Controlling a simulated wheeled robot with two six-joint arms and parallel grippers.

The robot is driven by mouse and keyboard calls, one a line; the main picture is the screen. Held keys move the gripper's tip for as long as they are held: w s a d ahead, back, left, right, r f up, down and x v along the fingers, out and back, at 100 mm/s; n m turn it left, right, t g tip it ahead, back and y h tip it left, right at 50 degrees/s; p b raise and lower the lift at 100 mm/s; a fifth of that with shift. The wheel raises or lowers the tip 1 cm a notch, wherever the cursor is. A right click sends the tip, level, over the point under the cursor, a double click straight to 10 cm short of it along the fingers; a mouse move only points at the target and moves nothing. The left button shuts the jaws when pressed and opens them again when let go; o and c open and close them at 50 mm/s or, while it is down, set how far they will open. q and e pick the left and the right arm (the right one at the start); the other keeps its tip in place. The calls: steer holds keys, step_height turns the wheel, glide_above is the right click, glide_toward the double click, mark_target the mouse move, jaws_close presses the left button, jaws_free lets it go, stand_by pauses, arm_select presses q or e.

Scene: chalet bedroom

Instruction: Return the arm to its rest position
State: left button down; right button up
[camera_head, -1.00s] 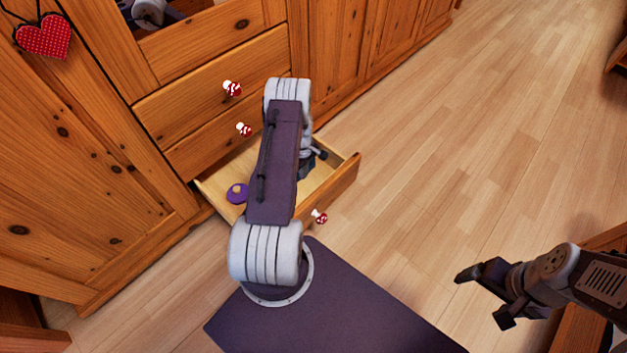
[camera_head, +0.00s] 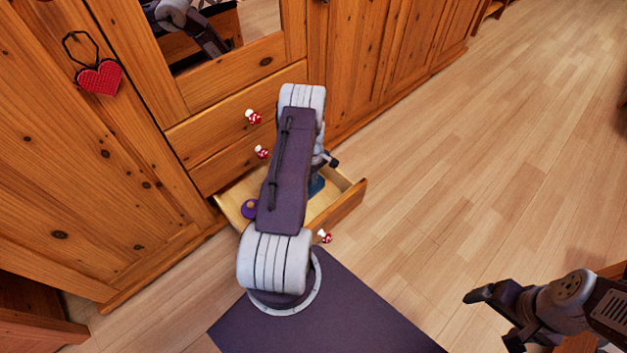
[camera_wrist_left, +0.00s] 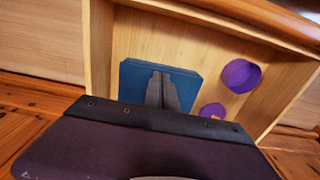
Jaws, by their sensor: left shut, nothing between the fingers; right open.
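My left arm reaches over an open wooden drawer, and its upper link hides part of it in the head view. My left gripper (camera_wrist_left: 163,92) is shut and empty, pointing down above a flat blue object (camera_wrist_left: 190,80) in the drawer in the left wrist view. The blue object also shows as a small patch (camera_head: 317,186) in the head view. I cannot tell how high the fingertips are above it. My right gripper (camera_head: 490,318) is open and empty over the floor at the lower right of the head view.
The open drawer (camera_head: 346,205) also holds a purple round container (camera_wrist_left: 241,76) and a smaller purple piece (camera_wrist_left: 212,111). The wooden cabinet (camera_head: 60,180) fills the left, with mushroom knobs and a hanging red heart (camera_head: 100,78). The floor (camera_head: 480,150) at the right is clear.

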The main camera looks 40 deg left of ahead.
arm_select(q)
steer(key=shift+r, duration=0.15)
arm_select(e)
steer(key=shift+r, duration=0.2)
arm_select(q)
steer(key=w+d+r+m+t, duration=0.1)
steer(key=w+d+r, duration=0.2)
steer(key=w+r, duration=0.3)
steer(key=w+d+r+m+t, duration=0.1)
steer(key=w+d+r+m, duration=0.2)
steer(key=r, duration=0.5)
steer(key=d+r+m+t+p, duration=0.1)
steer(key=d+r+m, duration=0.1)
steer(key=d+r, duration=0.8)
steer(key=s+d+r+m, duration=0.5)
steer(key=s+d, duration=0.3)
steer(key=s, duration=0.2)
steer(key=s+f+m+g, duration=0.25)
steer(key=s+m, duration=0.25)
steer(key=s, duration=0.7)
step_height(320, 180, up, 38)
steer(key=w+p, duration=0.1)
steer(key=p, duration=3.7)
steer(key=shift+d+m+t+p, duration=0.3)
steer(key=shift+m+t+p, duration=0.05)
steer(key=shift+m+p, duration=0.05)
arm_select(e)
step_height(320, 180, up, 40)
